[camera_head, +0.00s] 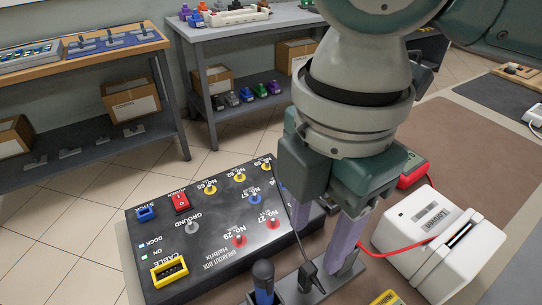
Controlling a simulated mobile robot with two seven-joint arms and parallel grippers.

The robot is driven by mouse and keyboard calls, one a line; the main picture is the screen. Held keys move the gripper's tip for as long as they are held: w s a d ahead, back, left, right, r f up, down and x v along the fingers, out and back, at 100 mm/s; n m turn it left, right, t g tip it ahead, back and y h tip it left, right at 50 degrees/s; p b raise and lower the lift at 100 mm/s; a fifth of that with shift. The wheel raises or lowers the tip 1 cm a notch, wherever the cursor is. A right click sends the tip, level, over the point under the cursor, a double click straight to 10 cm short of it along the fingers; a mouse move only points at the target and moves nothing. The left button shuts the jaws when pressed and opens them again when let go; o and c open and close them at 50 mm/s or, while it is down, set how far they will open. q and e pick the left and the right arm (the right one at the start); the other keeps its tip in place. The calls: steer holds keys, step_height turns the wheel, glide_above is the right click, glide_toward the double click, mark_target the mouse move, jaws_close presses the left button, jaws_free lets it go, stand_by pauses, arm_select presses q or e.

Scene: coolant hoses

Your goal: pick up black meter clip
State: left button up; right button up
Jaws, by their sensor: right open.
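A black clip (309,277) with a thin black lead stands in a grey holder (345,272) at the bottom centre of the head view; I take it to be the black meter clip. My right gripper (320,250) points down over the holder. Its two pale purple fingers are apart, with the clip close below and beside their tips. Whether they touch it I cannot tell. The gripper hides part of the holder and of the lead. My left gripper is not in view.
A black breakout box (215,265) with coloured terminals lies left of the clip. A dark-handled blue tool (263,278) stands beside it. Right are a white box (430,235), a red lead (400,247) and a red device (414,172). A yellow item (387,298) lies at the bottom edge.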

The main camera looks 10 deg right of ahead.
mark_target(309, 267)
steer(key=shift+d+f, duration=0.25)
steer(key=shift+f, duration=0.35)
step_height(309, 267, down, 3)
steer(key=shift+f+b, duration=0.2)
steer(key=shift+b, duration=0.2)
step_height(309, 267, down, 6)
steer(key=shift+w+a+r+b, duration=0.1)
steer(key=shift+w+a+b, duration=0.05)
steer(key=shift+b, duration=0.45)
steer(key=shift+c, duration=0.2)
jaws_close()
